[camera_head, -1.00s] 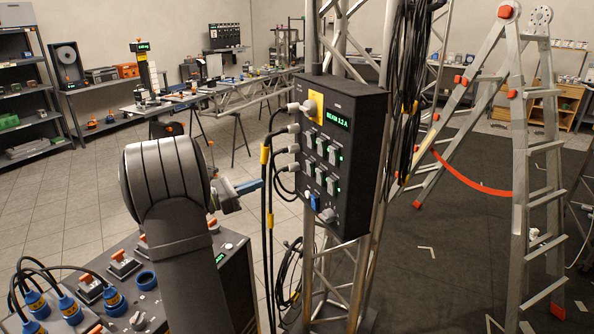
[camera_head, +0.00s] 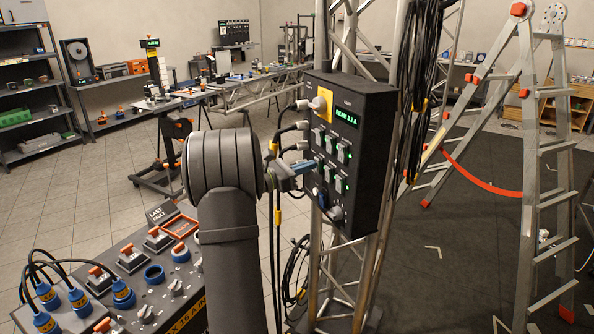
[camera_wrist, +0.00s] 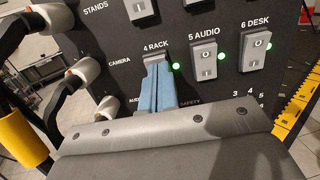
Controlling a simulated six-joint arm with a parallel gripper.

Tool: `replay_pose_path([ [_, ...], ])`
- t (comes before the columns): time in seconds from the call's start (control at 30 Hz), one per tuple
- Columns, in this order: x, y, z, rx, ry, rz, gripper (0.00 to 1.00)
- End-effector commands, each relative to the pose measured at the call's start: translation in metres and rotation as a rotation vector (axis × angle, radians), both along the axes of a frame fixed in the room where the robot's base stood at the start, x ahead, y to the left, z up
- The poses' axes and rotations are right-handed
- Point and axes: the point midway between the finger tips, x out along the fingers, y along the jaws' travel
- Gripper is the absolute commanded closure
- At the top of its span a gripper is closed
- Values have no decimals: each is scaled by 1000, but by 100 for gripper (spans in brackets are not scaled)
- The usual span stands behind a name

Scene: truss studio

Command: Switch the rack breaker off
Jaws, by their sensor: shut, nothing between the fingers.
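The black breaker box (camera_head: 375,127) hangs on the truss in the head view. In the wrist view the rack breaker (camera_wrist: 156,57) sits under the label "4 RACK", and only its grey upper part shows. The green lamp (camera_wrist: 176,67) beside it is lit. My gripper (camera_wrist: 156,72) is shut and empty, its blue fingers in front of the rack breaker and covering its lower part. I cannot tell whether they touch it. In the head view my gripper (camera_head: 314,164) is at the left of the box's lower switch row.
The audio breaker (camera_wrist: 204,60) and desk breaker (camera_wrist: 255,52) are close to the right, with lit green lamps. Plugs with black cables (camera_wrist: 82,72) stick out on the left. A ladder (camera_head: 545,150) stands right of the truss. A control desk (camera_head: 150,270) is at lower left.

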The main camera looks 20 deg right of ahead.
Motion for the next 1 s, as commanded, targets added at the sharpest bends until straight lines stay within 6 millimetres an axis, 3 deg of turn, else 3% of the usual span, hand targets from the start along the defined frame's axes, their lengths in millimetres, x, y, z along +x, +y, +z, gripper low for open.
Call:
replay_pose_path([
  [0.67, 1, -5, 3, 0, -1, 0, 100],
  [0.83, -1, 11, 5, 0, -2, 2, 100],
  [1.0, -7, 48, 9, 0, -1, 6, 100],
])
